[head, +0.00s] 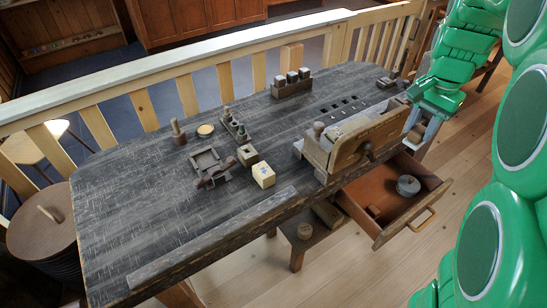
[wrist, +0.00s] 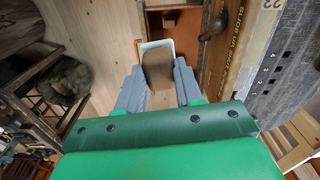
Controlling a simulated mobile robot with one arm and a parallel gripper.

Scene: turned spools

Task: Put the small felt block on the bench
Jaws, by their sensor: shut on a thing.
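My gripper (wrist: 160,88) has its two grey fingers shut on a small brown block with a pale whitish edge, which I take to be the felt block (wrist: 158,70). In the head view my gripper (head: 428,128) is beyond the right end of the bench vise, close to the bench's right edge and above the open drawer's side. The bench (head: 130,205) has a dark, worn wooden top and also shows at the right of the wrist view (wrist: 290,70).
A wooden vise (head: 365,140) stands at the bench's front right. Below it a drawer (head: 434,205) is open, with a round tin (head: 408,185) inside. A pale yellow block (head: 263,175), a small frame (head: 207,164) and pegs stand mid-bench. The bench's left part is clear.

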